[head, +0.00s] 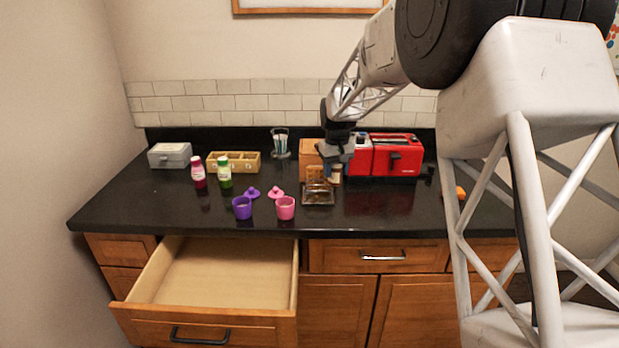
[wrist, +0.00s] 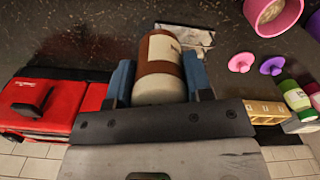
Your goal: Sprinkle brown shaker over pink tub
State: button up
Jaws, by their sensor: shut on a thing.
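The brown shaker (wrist: 160,50), with a white label and a pale end, is between the blue fingers of my gripper (wrist: 160,78) in the wrist view. In the head view the shaker (head: 337,174) shows small, just below my gripper (head: 331,170), beside the toast rack. My gripper is shut on it; I cannot tell if the shaker touches the counter. The pink tub (head: 285,207) stands open near the counter's front, left of and nearer than my gripper. The tub (wrist: 272,14) is at the top right in the wrist view, with pale contents.
A purple tub (head: 242,207) stands left of the pink one, with purple (head: 252,193) and pink (head: 276,192) lids behind. A metal rack (head: 318,194) lies between gripper and pink tub. A red toaster (head: 397,155) stands right. A drawer (head: 215,275) is open below.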

jog(key=w+d+r+m, duration=0.2)
jog(key=d+m, duration=0.1)
jog(key=d, duration=0.8)
jog(key=n+g+y, duration=0.5)
jog(key=n+y, duration=0.1)
jog(key=n, duration=0.4)
send_over(278, 207)
jog(key=w, duration=0.1)
jog(key=shift+d+f, duration=0.2)
jog(key=shift+f, duration=1)
jog(key=shift+f, duration=0.1)
jog(key=f+g+y, duration=0.1)
jog(key=y, duration=0.1)
jog(key=f+g+y, duration=0.2)
jog(key=shift+s+a+y, duration=0.15)
jog(key=shift+a+y, duration=0.05)
jog(key=shift+y, duration=0.1)
jog(key=g+y, duration=0.3)
jog(key=shift+s+a+f, duration=0.1)
jog(key=shift+a+f, duration=0.05)
jog(key=shift+f, duration=0.25)
jog(key=shift+r, duration=0.15)
